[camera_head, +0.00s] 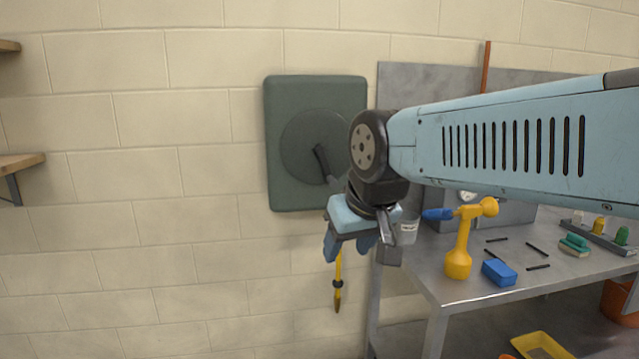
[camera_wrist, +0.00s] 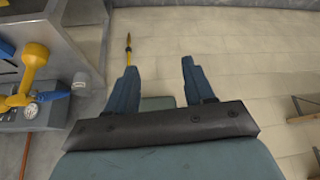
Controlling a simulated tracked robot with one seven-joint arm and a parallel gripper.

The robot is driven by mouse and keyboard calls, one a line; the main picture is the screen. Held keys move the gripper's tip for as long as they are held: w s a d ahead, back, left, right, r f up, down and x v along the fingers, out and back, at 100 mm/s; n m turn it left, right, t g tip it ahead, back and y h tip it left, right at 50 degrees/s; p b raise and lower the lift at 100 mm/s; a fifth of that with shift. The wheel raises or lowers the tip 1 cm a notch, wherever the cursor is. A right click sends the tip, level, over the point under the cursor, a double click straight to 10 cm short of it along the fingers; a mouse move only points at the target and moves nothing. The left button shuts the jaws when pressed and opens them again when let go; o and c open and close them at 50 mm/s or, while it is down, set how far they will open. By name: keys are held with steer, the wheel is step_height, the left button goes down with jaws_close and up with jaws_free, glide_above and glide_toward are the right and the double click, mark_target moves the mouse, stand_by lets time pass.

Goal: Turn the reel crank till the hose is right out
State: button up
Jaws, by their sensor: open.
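The hose reel (camera_head: 285,110) is a dark green rounded box on the block wall, with a round disc on its front. A dark crank arm (camera_head: 321,160) runs from the disc down to the right; its outer end is hidden behind my wrist. A short yellow hose end (camera_head: 338,296) with a pointed tip hangs below the reel; it also shows in the wrist view (camera_wrist: 128,48). My gripper (camera_head: 346,253) is open, in front of the reel's lower edge. In the wrist view its two blue fingers (camera_wrist: 160,65) are apart, with nothing seen held between them.
A grey metal bench (camera_head: 440,285) stands to the right, holding a yellow and blue tool (camera_head: 461,240), a blue block (camera_head: 499,272), a grey cup (camera_head: 407,231) and small items. A yellow tray (camera_head: 540,346) lies below. Wooden shelves (camera_head: 20,164) are at far left; the wall between is clear.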

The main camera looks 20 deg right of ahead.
steer(key=w+d+f+m+t+h, duration=0.1)
steer(key=w+d+t, duration=0.3)
steer(key=w, duration=0.8)
steer(key=w+d+f+t+h, duration=0.1)
steer(key=w+d+f+t, duration=0.15)
steer(key=w, duration=0.95)
steer(key=t+h, duration=0.2)
steer(key=t, duration=0.8)
glide_toward(329, 175)
steer(key=shift+n, duration=0.4)
steer(key=x, duration=0.6)
steer(key=shift+w+d+r, duration=0.1)
steer(key=shift+w+d, duration=0.1)
steer(key=shift+w, duration=0.05)
steer(key=shift+c, duration=0.5)
jaws_close()
